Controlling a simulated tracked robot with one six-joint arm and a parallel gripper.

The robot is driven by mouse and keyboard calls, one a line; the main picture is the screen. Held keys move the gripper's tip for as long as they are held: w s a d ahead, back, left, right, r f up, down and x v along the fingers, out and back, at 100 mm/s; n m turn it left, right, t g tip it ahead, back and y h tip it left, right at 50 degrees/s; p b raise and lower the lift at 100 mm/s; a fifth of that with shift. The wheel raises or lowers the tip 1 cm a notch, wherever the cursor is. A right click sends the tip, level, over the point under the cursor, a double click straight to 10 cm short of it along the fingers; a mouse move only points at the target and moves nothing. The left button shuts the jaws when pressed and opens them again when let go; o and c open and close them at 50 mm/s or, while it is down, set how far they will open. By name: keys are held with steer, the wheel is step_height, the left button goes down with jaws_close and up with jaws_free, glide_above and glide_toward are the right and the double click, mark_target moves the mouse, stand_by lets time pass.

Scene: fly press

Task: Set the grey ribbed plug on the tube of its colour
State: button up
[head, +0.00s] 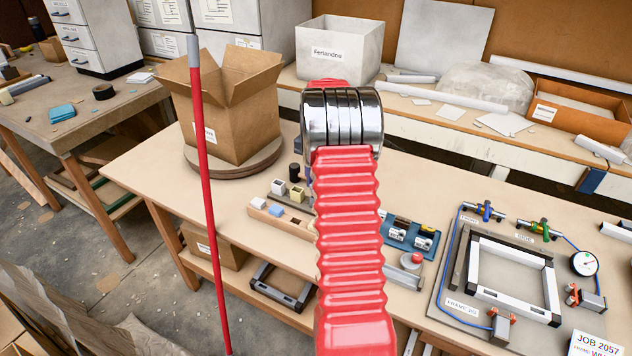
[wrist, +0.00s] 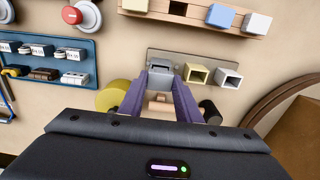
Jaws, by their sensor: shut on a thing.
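In the wrist view my gripper (wrist: 159,76) has its two purple fingers closed around a grey piece (wrist: 160,69), which I take to be the grey plug. The piece is at the left end of a grey strip, in line with an open yellow square tube (wrist: 197,73) and an open white square tube (wrist: 228,74). Any grey tube under the piece is hidden, and I cannot tell whether they touch. Its ribs do not show clearly. In the head view my red arm hides the gripper; the white tube (head: 279,187) and yellow tube (head: 297,194) show left of it.
A wooden rack (wrist: 190,22) holds blue (wrist: 220,16), white (wrist: 257,22) and yellow (wrist: 135,5) plugs, with an empty slot (wrist: 178,8). A yellow cylinder (wrist: 118,94) and a black one (wrist: 208,112) flank the fingers. A cardboard box (head: 230,115) stands on a round turntable (head: 262,158).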

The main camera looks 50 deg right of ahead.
steer(key=shift+f, duration=0.5)
stand_by(0.4)
steer(key=o, duration=1.2)
steer(key=shift+r, duration=0.15)
steer(key=shift+r, duration=3.4)
steer(key=shift+w, duration=0.15)
